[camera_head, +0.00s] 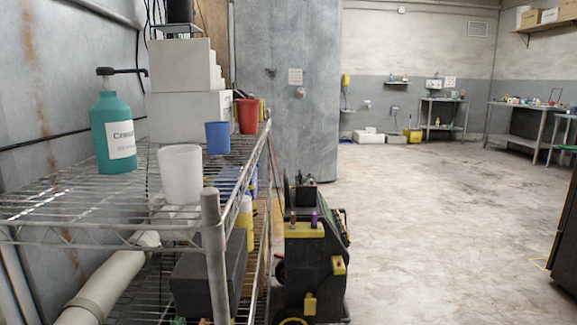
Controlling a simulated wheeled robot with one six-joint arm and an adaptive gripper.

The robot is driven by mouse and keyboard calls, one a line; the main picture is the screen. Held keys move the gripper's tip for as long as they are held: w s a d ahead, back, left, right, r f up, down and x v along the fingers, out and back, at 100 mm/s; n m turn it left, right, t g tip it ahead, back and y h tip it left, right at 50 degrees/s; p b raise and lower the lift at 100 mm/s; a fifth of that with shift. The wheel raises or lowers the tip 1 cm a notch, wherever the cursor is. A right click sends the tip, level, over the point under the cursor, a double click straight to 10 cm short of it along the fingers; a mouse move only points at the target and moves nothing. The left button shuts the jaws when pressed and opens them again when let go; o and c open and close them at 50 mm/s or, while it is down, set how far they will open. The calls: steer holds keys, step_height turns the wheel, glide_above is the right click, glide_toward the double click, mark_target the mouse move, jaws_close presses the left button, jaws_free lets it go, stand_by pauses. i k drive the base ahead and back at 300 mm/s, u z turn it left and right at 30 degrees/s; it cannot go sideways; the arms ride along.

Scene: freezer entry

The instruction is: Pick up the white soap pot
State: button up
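A plain white pot (181,176), shaped like a cup, stands upright near the front corner of the wire shelf's top level (60,205). It is the only white pot I can make out; no soap or label shows on it. A teal pump bottle (112,132) with a white label and black pump stands behind it to the left, apart from it. A blue cup (217,138) stands behind it to the right. My gripper is not in this view.
A red pot (247,116) and white boxes (190,117) stand further back on the shelf. The metal corner post (214,255) rises close to the white pot. A black and yellow wheeled machine (312,262) stands beside the shelf. The floor to the right is clear.

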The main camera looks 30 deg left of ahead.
mark_target(182, 168)
steer(key=z, duration=1.65)
steer(key=k, duration=1.85)
steer(key=u, duration=2.05)
